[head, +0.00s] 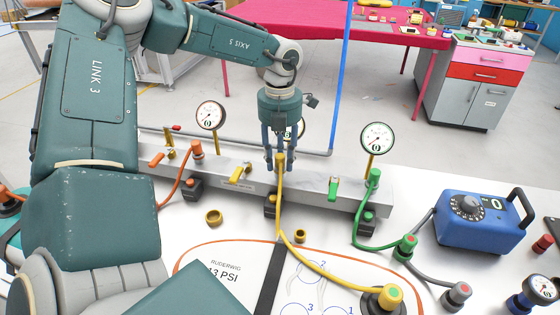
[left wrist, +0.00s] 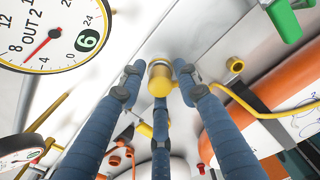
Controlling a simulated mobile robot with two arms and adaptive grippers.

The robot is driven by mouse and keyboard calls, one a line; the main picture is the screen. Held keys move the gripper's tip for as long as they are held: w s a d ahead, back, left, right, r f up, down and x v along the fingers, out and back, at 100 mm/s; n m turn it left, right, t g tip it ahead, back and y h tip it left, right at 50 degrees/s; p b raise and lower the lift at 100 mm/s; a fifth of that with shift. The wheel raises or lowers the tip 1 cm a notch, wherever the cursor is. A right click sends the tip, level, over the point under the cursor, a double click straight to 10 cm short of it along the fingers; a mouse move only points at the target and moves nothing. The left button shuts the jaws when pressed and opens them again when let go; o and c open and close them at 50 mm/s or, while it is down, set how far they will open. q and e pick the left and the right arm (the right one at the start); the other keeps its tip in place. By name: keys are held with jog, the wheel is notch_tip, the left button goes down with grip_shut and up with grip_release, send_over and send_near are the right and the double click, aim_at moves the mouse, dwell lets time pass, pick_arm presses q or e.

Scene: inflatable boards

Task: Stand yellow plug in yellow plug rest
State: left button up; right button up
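The yellow plug (head: 281,159) is at the grey manifold (head: 330,192), with its yellow hose running down in front. In the left wrist view its yellow end and grey collar (left wrist: 159,84) lie between my fingertips. My left gripper (head: 281,166) points down with its three fingers around the plug. The fingertips are close to it, but I cannot tell whether they press on it. A dark block with a little yellow on it (head: 270,206) stands at the manifold's foot behind the hose; it may be the yellow plug rest. My right gripper is not in view.
The orange plug (head: 197,149) and green plug (head: 375,177) sit along the manifold with their hoses. A gauge (head: 377,138) stands above it. Yellow rings (head: 213,217) lie in front. The inflatable board (head: 222,275) and a blue pump box (head: 480,221) share the white table.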

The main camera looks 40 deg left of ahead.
pick_arm(q)
grip_shut()
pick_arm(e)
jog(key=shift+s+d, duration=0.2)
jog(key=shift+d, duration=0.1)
